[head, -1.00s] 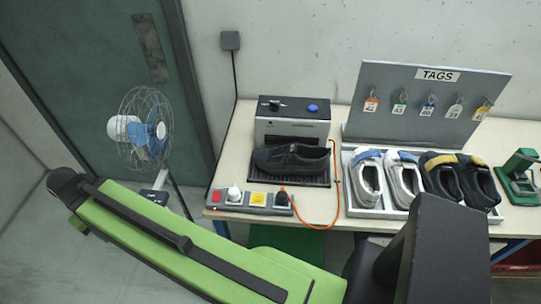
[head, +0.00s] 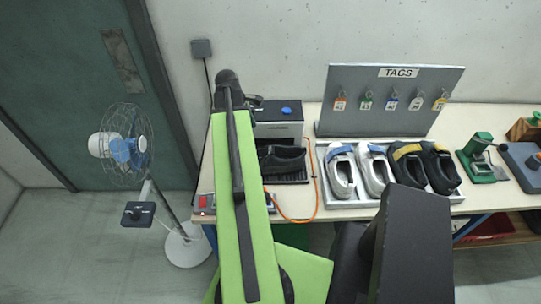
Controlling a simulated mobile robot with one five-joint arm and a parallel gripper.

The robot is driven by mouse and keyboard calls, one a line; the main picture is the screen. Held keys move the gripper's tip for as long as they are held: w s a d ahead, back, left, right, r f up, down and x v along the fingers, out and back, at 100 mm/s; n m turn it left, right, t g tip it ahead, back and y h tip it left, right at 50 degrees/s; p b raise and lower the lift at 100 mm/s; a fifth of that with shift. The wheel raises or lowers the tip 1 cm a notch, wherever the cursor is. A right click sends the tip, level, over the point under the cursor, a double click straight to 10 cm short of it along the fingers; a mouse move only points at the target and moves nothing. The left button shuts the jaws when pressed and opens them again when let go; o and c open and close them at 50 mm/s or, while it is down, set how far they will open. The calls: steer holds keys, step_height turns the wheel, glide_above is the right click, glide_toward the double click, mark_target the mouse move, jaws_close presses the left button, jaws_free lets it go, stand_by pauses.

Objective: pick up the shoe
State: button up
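A single black shoe (head: 284,159) lies on the black ribbed plate (head: 298,178) in front of a grey machine (head: 279,123) on the bench. Its left end is hidden behind my green arm. Other shoes stand in a pale tray (head: 335,201): a grey-white pair with blue (head: 341,172), and a dark pair with yellow (head: 409,165). My arm rises in front of the bench's left part, and its dark far end is left of the machine. I see no gripper fingers, so I cannot tell where my gripper is relative to the shoe.
A tag board (head: 395,105) stands behind the tray. A power strip (head: 205,203) with an orange cable (head: 317,190) lies near the front edge, partly hidden by my arm. A green device (head: 480,160) stands to the right. A fan (head: 125,145) stands on the floor at left.

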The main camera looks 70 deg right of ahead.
mark_target(266, 150)
steer(key=b+x, duration=0.4)
steer(key=s+b+x, duration=0.1)
steer(key=b+x, duration=0.3)
steer(key=s+d+b+x, duration=0.1)
steer(key=b+x, duration=0.3)
steer(key=x, duration=0.1)
steer(key=shift+s+r, duration=0.2)
steer(key=shift+r, duration=0.3)
steer(key=b+x, duration=0.5)
steer(key=shift+a, duration=0.15)
steer(key=c, duration=1.6)
steer(key=shift+c, duration=0.2)
steer(key=shift+r, duration=0.15)
